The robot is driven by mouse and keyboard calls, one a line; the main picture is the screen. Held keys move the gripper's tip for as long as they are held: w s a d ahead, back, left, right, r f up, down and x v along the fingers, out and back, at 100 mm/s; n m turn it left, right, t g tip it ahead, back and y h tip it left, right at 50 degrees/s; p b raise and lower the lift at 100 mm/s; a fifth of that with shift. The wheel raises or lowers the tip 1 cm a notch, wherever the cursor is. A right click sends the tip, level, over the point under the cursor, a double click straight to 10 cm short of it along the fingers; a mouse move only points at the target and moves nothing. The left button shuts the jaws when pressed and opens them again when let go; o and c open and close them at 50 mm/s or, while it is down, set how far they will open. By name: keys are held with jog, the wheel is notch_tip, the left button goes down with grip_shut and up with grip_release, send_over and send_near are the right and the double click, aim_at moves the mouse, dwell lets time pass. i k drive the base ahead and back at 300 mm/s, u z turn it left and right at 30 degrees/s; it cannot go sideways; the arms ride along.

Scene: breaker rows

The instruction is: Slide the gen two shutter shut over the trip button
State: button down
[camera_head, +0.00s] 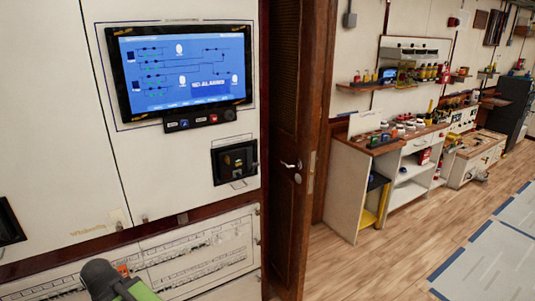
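I cannot make out a shutter marked gen two or a trip button for certain. A black recessed unit (234,161) with a small yellowish part inside is set in the white wall panel below the screen. Another black unit (9,222) is cut off by the left edge. Rows of breakers (200,253) run along the lower left, behind a pale frame. A rounded dark grey and green part at the bottom left looks like part of my arm and covers some of the breakers. My gripper's fingers do not show.
A lit blue screen (181,72) hangs above, with a small button strip (200,120) under it. A dark wooden door (290,150) stands right of the panel. Beyond it are a cluttered workbench (375,150) and open wooden floor (370,260).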

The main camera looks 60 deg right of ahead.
aim_at(237, 173)
jog(key=z, duration=0.9)
jog(key=k, duration=0.85)
jog(key=u, duration=0.15)
jog(key=i, duration=0.75)
jog(key=z, duration=0.05)
